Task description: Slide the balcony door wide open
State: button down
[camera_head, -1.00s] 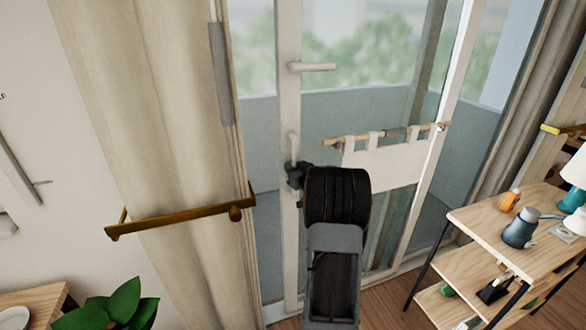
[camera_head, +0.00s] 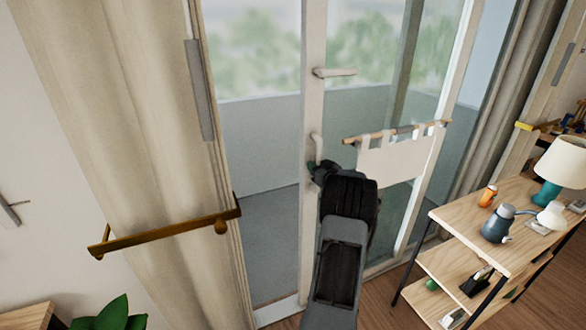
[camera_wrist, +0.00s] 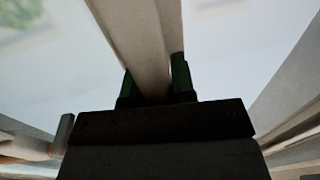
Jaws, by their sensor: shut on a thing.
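The balcony door (camera_head: 313,120) is a white-framed glass panel, partly slid to the right, with a gap at its left onto the balcony. A lever handle (camera_head: 335,72) sits high on its left upright, with a pale vertical pull handle (camera_head: 316,147) below it. My gripper (camera_head: 318,170) is at the lower part of the pull handle. In the wrist view, the green-tipped fingers of my gripper (camera_wrist: 158,80) are shut on the pale handle bar (camera_wrist: 140,40), one finger on each side. My arm hides the lower part of the door.
A beige curtain (camera_head: 120,130) hangs at the left behind a brass holdback (camera_head: 165,228). A white cloth (camera_head: 395,160) hangs from a wooden rod on the door. A wooden shelf table (camera_head: 475,222) with a lamp and watering can stands at the right. A plant (camera_head: 112,315) is at lower left.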

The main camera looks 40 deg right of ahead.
jog(key=shift+d+f, duration=0.15)
jog(key=shift+d, duration=0.05)
jog(key=shift+w+a+n+y, duration=0.15)
jog(key=shift+a+n+y, duration=0.15)
jog(key=shift+a, duration=0.15)
jog(key=shift+w+a+r, duration=0.15)
jog(key=shift+a+r, duration=0.15)
jog(key=shift+a, duration=0.25)
jog(key=c, duration=1.4)
grip_release()
jog(key=shift+d, duration=0.15)
jog(key=o, duration=0.3)
jog(key=shift+s+d+f, duration=0.15)
jog(key=shift+s+d, duration=0.1)
jog(key=shift+d, duration=0.35)
jog(key=shift+o, duration=0.8)
jog(key=shift+s, duration=0.1)
jog(key=s+a+b, duration=0.2)
jog(key=s, duration=1.1)
jog(key=shift+s+a, duration=0.15)
jog(key=shift+s, duration=0.1)
